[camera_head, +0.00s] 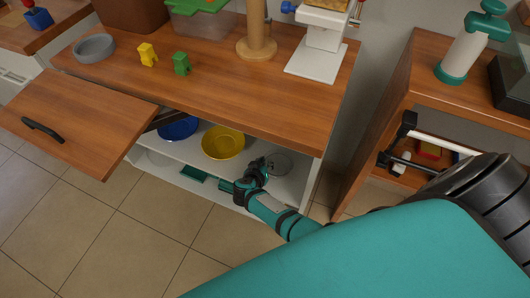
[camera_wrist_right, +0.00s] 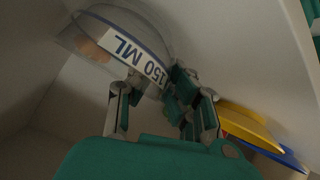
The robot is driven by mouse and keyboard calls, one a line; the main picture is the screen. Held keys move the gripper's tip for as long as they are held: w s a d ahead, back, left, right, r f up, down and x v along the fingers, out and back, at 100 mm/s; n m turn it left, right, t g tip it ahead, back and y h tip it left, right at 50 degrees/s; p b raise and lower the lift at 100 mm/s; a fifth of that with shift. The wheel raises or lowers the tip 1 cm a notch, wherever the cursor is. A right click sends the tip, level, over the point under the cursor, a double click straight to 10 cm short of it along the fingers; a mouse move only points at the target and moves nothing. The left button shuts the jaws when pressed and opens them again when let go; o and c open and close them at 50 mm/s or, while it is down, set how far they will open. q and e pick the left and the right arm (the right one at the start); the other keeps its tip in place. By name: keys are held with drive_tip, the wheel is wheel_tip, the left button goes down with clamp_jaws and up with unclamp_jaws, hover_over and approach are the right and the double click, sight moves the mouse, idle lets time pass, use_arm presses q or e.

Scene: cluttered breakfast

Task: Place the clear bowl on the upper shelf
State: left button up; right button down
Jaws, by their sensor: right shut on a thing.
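The clear bowl (camera_head: 279,165) is inside the open cabinet under the counter, at the right end of its shelf, partly hidden behind my gripper. My right gripper (camera_head: 254,172) reaches into the cabinet front and is shut on the clear bowl. In the right wrist view the clear bowl (camera_wrist_right: 112,38) is tilted, with a "150 ML" label, and its rim is at the fingers of my right gripper (camera_wrist_right: 155,110). The upper shelf (camera_head: 205,165) also holds a yellow bowl (camera_head: 222,143) and a blue bowl (camera_head: 178,128). My left gripper is not in view.
The open cabinet door (camera_head: 75,135) sticks out at the left. The wooden counter (camera_head: 225,75) overhangs the shelf. The yellow and blue bowls are close to my right gripper. A second wooden cabinet (camera_head: 395,90) stands right.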

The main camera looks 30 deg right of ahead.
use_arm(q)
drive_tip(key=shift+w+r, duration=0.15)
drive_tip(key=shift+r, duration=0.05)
use_arm(e)
drive_tip(key=shift+f, duration=0.1)
drive_tip(key=c, duration=1.6)
unclamp_jaws()
drive_tip(key=shift+c, duration=0.2)
drive_tip(key=o, duration=0.9)
drive_tip(key=shift+o, duration=0.2)
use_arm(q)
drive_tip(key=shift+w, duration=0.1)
use_arm(e)
drive_tip(key=shift+s+a, duration=0.1)
drive_tip(key=shift+a, duration=0.1)
drive_tip(key=v, duration=1.1)
drive_tip(key=shift+s+r, duration=0.2)
drive_tip(key=shift+r, duration=0.05)
